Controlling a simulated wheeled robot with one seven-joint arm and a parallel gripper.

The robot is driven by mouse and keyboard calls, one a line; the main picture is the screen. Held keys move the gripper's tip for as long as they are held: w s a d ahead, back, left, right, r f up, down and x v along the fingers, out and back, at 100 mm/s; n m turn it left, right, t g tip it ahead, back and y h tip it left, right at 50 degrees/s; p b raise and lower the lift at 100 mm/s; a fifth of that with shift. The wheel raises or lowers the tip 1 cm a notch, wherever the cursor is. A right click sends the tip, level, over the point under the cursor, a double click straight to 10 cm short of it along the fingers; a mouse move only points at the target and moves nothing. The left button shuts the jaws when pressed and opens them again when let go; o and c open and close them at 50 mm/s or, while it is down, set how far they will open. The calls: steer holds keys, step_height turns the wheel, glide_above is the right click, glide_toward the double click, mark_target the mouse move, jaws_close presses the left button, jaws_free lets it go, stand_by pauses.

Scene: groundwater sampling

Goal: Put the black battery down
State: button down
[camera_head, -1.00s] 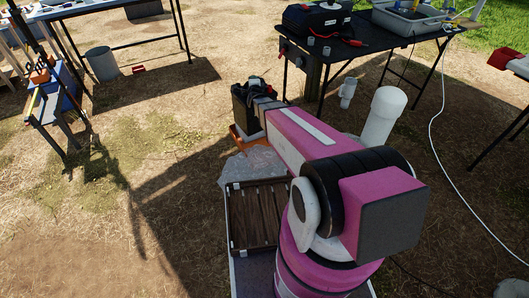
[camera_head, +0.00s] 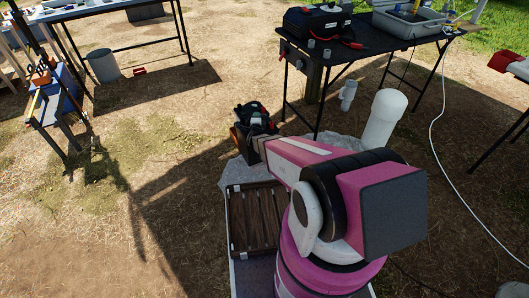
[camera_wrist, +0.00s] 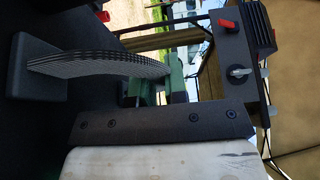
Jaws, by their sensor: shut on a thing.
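The black battery (camera_head: 256,116) shows in the head view just beyond the end of my forearm, with a small red part on its top. It is above or beside the far end of the pale sheet; I cannot tell whether it touches anything below. In the wrist view its dark body (camera_wrist: 25,140) fills the left side, and a ribbed curved strap (camera_wrist: 105,64) runs from it to the middle. My arm hides the gripper in the head view.
An orange edge (camera_head: 236,139) shows left of the battery. A slatted wooden tray (camera_head: 256,215) lies nearer on the pale sheet (camera_head: 238,174). A black table (camera_head: 365,58) with a toolbox stands behind right, a white pipe (camera_head: 384,118) beside it.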

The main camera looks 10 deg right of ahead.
mark_target(265, 114)
steer(key=shift+w+d, duration=0.1)
steer(key=w+d+f, duration=0.2)
steer(key=w, duration=0.1)
steer(key=w+d+f, duration=0.2)
steer(key=w, duration=0.1)
steer(key=w+d+f, duration=0.2)
steer(key=w, duration=0.1)
steer(key=shift+w+f, duration=0.3)
steer(key=shift+f, duration=2.1)
steer(key=c, duration=1.1)
jaws_free()
steer(key=shift+f, duration=0.3)
steer(key=shift+c, duration=0.2)
steer(key=shift+r, duration=0.1)
